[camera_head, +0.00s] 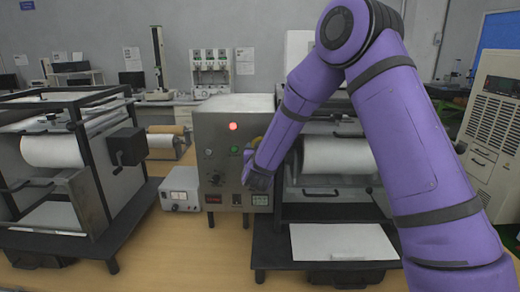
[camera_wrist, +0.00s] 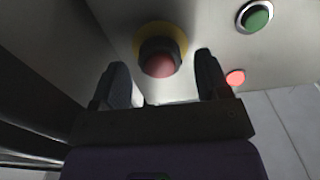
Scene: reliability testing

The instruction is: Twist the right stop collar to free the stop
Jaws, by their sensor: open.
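The stop is a red button (camera_wrist: 160,66) in a dark collar (camera_wrist: 158,46) on a yellow round plate (camera_wrist: 176,34), seen in the wrist view on a grey metal panel. In the head view only a bit of the yellow plate (camera_head: 257,142) shows at the right side of the control box (camera_head: 207,130); my arm hides the rest. My gripper (camera_wrist: 162,70) is open, with one dark finger on each side of the stop. I cannot tell whether either finger touches the collar. The gripper also shows in the head view (camera_head: 250,168), close against the box.
A green button (camera_wrist: 257,18) and a lit red lamp (camera_wrist: 235,77) are near the stop. A roller machine (camera_head: 335,155) stands right of the box, another roller machine (camera_head: 55,150) at left. A small white meter (camera_head: 180,188) is beside the box.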

